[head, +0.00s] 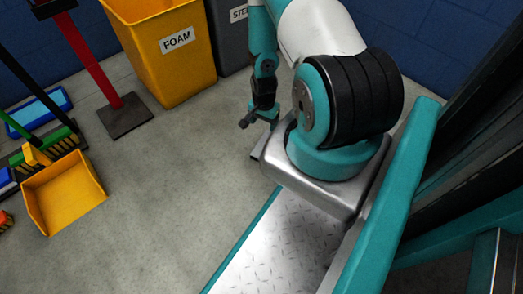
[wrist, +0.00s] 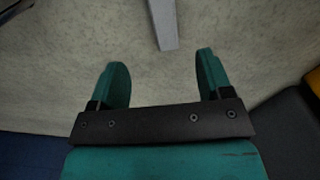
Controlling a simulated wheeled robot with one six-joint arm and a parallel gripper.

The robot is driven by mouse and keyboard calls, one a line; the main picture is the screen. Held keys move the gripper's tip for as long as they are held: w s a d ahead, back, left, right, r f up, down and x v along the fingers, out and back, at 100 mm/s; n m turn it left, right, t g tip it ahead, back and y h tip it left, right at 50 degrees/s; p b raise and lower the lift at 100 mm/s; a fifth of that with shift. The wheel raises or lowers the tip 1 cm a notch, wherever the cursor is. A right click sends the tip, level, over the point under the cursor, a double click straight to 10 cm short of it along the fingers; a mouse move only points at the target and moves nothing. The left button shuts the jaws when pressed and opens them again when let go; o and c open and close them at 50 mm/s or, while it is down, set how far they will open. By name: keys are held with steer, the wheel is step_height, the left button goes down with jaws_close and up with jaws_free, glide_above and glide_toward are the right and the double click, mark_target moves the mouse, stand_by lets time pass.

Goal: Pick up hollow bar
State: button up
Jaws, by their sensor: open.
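The hollow bar (wrist: 164,22) is a plain light grey length in the wrist view. It lies on the floor, and its near end sits centred just beyond the fingertips. Its far end runs out of the top of the picture. My gripper (wrist: 162,64) has its two teal fingers wide apart with nothing between them. In the head view my gripper (head: 254,116) hangs low over the floor beside my base. A grey end (head: 258,147) shows on the floor just below it, which looks like the bar, largely hidden by my base.
A yellow foam bin (head: 160,50) and a dark grey bin (head: 230,38) stand at the back against a blue wall. A red post on a dark base plate (head: 125,115), a yellow dustpan (head: 64,192) and brooms are at the left. The floor between is clear.

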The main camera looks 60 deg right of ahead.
step_height(320, 180, down, 9)
steer(key=b, duration=0.4)
steer(key=shift+r, duration=0.15)
steer(key=f+b, duration=0.5)
steer(key=shift+w+f, duration=0.1)
steer(key=shift+w, duration=0.15)
steer(key=c, duration=1.2)
steer(key=shift+o, duration=0.2)
